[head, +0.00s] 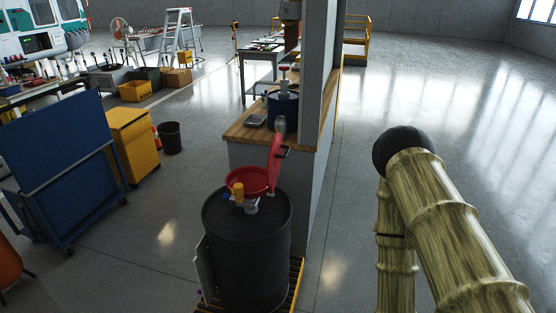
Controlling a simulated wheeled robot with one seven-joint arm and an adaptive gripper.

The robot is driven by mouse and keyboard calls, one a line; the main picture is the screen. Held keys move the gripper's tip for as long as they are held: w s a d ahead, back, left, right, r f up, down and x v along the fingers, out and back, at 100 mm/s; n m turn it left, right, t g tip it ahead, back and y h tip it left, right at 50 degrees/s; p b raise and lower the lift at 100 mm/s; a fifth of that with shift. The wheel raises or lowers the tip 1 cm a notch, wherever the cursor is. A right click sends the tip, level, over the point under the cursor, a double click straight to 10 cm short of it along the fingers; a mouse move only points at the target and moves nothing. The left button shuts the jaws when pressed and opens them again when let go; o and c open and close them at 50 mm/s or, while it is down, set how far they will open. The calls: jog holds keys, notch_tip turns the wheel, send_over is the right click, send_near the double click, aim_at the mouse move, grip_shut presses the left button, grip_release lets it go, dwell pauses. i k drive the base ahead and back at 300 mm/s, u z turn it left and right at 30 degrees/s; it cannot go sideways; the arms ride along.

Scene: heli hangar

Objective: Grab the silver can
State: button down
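A small pale silver cylinder (280,126) stands at the near end of the wood-topped counter (244,133), in front of a dark blue container (283,104). A raised red funnel lid (274,161) partly hides its lower part. It looks like a can, but it is too small to be sure. My bamboo-textured arm shows at the right, apart from the counter. My gripper is not in view.
A black drum (247,238) with a red funnel (250,181) stands on a yellow-edged pallet in front of the counter. A grey pillar (317,75) rises at the counter's right. A blue panel cart (58,155) and yellow cabinet (134,142) stand left. Open floor lies right.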

aim_at(280, 123)
jog(key=u, duration=0.2)
jog(key=k, duration=0.3)
jog(key=u, duration=1.05)
jog(key=k, duration=1.05)
jog(key=u, duration=0.75)
jog(key=i, duration=2.7)
jog(key=z, duration=0.35)
jog(key=i, duration=1.75)
jog(key=z, duration=1.25)
jog(key=i, duration=0.95)
jog(key=z, duration=1.55)
jog(key=i, duration=0.7)
jog(key=z, duration=0.45)
